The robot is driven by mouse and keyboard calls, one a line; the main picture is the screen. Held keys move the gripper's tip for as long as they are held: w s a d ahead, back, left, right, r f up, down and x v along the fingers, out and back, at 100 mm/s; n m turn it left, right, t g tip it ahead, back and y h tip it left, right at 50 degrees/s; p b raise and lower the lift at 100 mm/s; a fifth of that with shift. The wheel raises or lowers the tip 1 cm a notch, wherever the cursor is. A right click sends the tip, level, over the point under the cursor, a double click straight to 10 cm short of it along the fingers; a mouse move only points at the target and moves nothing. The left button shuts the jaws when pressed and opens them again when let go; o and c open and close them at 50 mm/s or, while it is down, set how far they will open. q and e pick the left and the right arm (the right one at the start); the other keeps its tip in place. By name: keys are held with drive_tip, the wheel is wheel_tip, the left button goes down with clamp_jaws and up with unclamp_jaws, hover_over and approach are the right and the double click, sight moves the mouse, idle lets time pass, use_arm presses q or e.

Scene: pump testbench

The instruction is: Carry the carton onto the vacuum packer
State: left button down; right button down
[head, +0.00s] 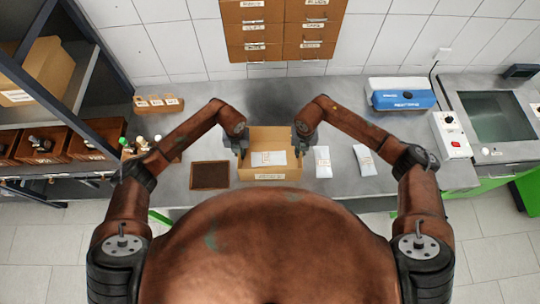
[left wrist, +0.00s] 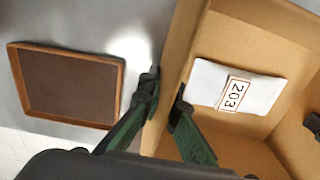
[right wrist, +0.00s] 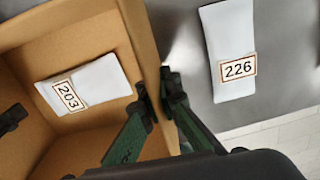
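The open cardboard carton (head: 270,174) stands on the grey bench in front of me. A white pouch marked 203 (left wrist: 238,88) lies inside it; the pouch also shows in the right wrist view (right wrist: 84,86). My left gripper (head: 241,146) has its fingers on both sides of the carton's left wall and looks shut on it. My right gripper (head: 302,142) grips the opposite wall in the same way. A blue and white machine (head: 402,94) stands at the back right; its label is too small to read. I cannot tell whether it is the vacuum packer.
A brown-framed tray (head: 210,175) lies left of the carton. A pouch marked 226 (right wrist: 230,52) and another white pouch (head: 364,160) lie to its right. A white box with a red button (head: 452,134) and a unit with a dark glassy panel (head: 497,116) stand further right. Shelves (head: 60,140) fill the left.

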use_arm(q)
drive_tip(key=shift+r, duration=0.15)
use_arm(e)
drive_tip(key=shift+r, duration=0.15)
idle(0.5)
